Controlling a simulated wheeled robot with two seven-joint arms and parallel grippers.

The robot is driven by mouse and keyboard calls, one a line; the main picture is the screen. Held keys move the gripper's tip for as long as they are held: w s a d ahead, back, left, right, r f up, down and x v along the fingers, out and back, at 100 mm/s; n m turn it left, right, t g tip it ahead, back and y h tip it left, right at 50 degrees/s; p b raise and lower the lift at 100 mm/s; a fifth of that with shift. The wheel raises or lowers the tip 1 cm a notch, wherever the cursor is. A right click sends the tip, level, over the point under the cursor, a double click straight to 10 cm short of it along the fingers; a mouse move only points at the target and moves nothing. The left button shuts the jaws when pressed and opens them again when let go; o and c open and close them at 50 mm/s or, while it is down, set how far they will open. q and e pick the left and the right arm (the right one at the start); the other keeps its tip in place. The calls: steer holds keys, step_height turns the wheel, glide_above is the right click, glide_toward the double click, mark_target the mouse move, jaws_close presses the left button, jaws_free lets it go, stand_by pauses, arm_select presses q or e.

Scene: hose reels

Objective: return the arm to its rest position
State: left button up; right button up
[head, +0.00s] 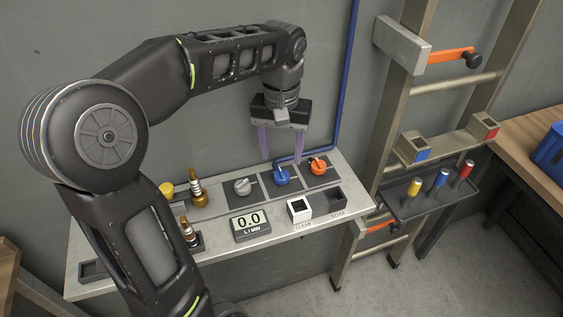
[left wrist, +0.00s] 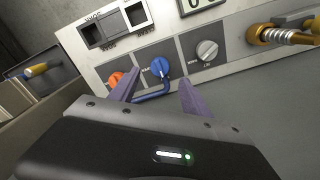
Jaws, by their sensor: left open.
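My left arm comes in from the left in the head view and arches over the grey panel (head: 265,238). My left gripper (head: 281,160) points down with its two purple fingers apart and nothing between them. It hangs by the blue knob (head: 281,176); whether it touches the knob is unclear. In the left wrist view the open fingers (left wrist: 160,92) show in front of the panel, with the blue knob (left wrist: 160,67) beyond the gap. My right gripper is not in view.
A blue pipe (head: 346,80) runs down the wall. A ladder-like rack (head: 402,110) and a tray (head: 437,193) with coloured-top cylinders stand at right.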

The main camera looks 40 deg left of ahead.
arm_select(q)
steer(key=shift+r, duration=0.65)
